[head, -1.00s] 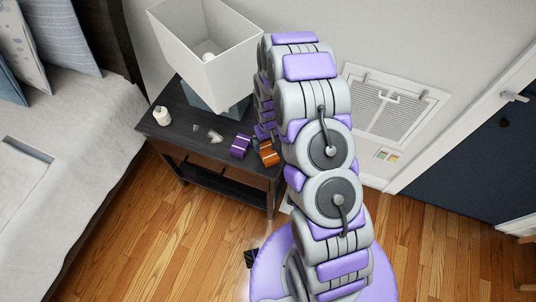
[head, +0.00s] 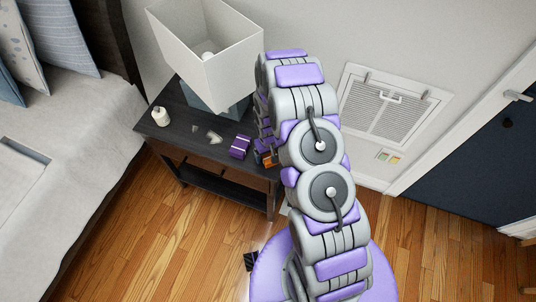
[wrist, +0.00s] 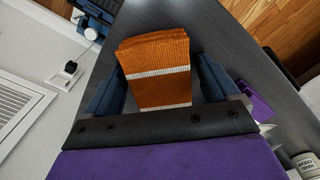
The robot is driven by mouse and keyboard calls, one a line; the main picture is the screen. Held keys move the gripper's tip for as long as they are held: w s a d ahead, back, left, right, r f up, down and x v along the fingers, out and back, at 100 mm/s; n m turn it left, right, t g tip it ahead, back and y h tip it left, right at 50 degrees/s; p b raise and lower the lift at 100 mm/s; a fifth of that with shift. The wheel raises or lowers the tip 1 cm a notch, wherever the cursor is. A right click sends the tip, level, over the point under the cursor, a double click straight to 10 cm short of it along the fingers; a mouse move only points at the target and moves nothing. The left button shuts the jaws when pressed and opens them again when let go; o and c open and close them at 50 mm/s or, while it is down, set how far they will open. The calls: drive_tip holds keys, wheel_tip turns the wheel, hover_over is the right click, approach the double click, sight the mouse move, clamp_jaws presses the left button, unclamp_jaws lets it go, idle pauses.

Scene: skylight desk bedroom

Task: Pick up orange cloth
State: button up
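The orange cloth (wrist: 155,85) is a folded, ribbed stack with a white stripe, lying on the dark nightstand (wrist: 225,50). In the head view only a small part of the cloth (head: 269,162) shows beside my arm, near the right end of the nightstand (head: 180,139). In the wrist view my gripper (wrist: 160,65) is open, with one blue finger on each side of the cloth. A narrow gap shows on the right side; contact on the left is hard to tell. My arm hides most of the gripper in the head view.
A folded purple cloth (head: 239,147) lies just left of the orange one. A white bottle (head: 161,117) and a small clear object (head: 214,137) are farther left. A lamp with a large white shade (head: 210,60) stands at the back. The wall with a vent (head: 393,112) is close behind.

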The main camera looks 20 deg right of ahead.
sight(269, 155)
drive_tip(key=c, duration=0.9)
drive_tip(key=shift+c, duration=0.2)
drive_tip(key=shift+r, duration=0.5)
drive_tip(key=r, duration=0.1)
drive_tip(key=r+p, duration=0.1)
drive_tip(key=shift+s+r, duration=0.4)
drive_tip(key=s+r+p, duration=0.1)
drive_tip(key=s+p, duration=0.1)
drive_tip(key=s, duration=1.3)
drive_tip(key=shift+a, duration=0.15)
drive_tip(key=shift+r, duration=0.15)
